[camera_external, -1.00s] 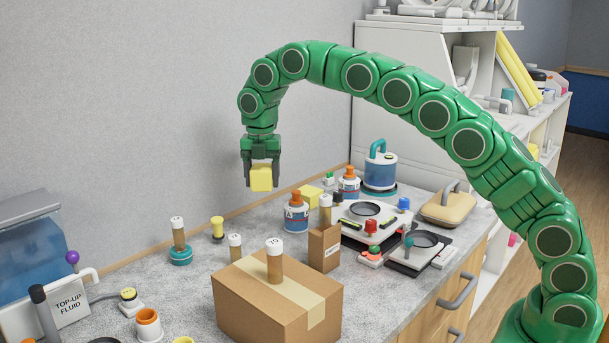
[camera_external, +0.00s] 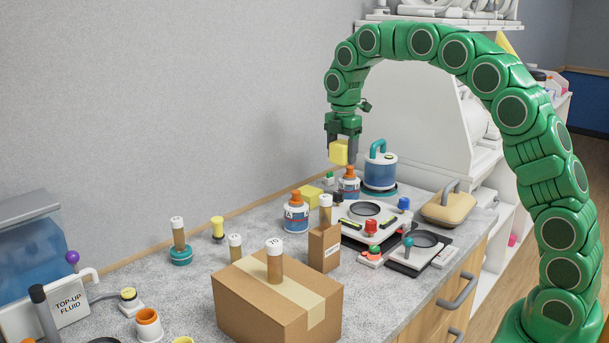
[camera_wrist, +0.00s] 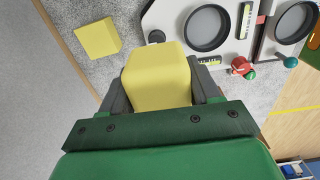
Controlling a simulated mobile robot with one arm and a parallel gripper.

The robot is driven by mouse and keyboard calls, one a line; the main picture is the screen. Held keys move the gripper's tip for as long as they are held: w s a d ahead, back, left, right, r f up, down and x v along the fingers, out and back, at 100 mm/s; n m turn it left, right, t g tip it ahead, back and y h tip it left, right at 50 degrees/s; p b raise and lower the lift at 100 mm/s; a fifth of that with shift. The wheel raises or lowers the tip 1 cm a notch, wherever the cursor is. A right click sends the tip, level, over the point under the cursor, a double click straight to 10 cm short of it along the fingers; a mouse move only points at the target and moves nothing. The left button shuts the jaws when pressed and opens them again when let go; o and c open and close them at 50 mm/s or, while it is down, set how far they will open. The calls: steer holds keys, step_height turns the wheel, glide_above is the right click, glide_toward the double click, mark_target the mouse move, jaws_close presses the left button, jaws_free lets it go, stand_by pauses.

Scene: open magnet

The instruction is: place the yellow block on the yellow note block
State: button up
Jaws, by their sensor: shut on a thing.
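My gripper (camera_external: 342,154) is shut on the yellow block (camera_external: 338,152) and holds it in the air above the counter, near the orange-capped bottles. In the wrist view the held yellow block (camera_wrist: 157,76) fills the space between the dark fingers. A second yellow block, which I take as the yellow note block (camera_external: 312,195), lies on the counter against the wall side, partly behind an orange-capped bottle. It also shows in the wrist view (camera_wrist: 97,38), up and left of the held block, with its top bare.
An orange-capped bottle (camera_external: 296,213) stands just in front of the note block, and another (camera_external: 349,183) stands to its right. A device with round dark dishes (camera_external: 365,219) lies to the right. A cardboard box (camera_external: 275,310) with a vial on it stands in front.

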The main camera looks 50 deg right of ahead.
steer(key=w+f, duration=0.3)
steer(key=w, duration=0.4)
glide_above(308, 192)
steer(key=s, duration=0.1)
step_height(308, 192, down, 5)
steer(key=shift+d+f, duration=0.1)
steer(key=shift+f, duration=0.05)
steer(key=shift+w+f, duration=0.4)
steer(key=shift+f, duration=0.2)
steer(key=shift+w+f, duration=0.1)
steer(key=shift+f, duration=0.05)
steer(key=shift+w+f, duration=0.1)
steer(key=shift+f, duration=1.4)
steer(key=shift+f, duration=0.1)
steer(key=o, duration=1)
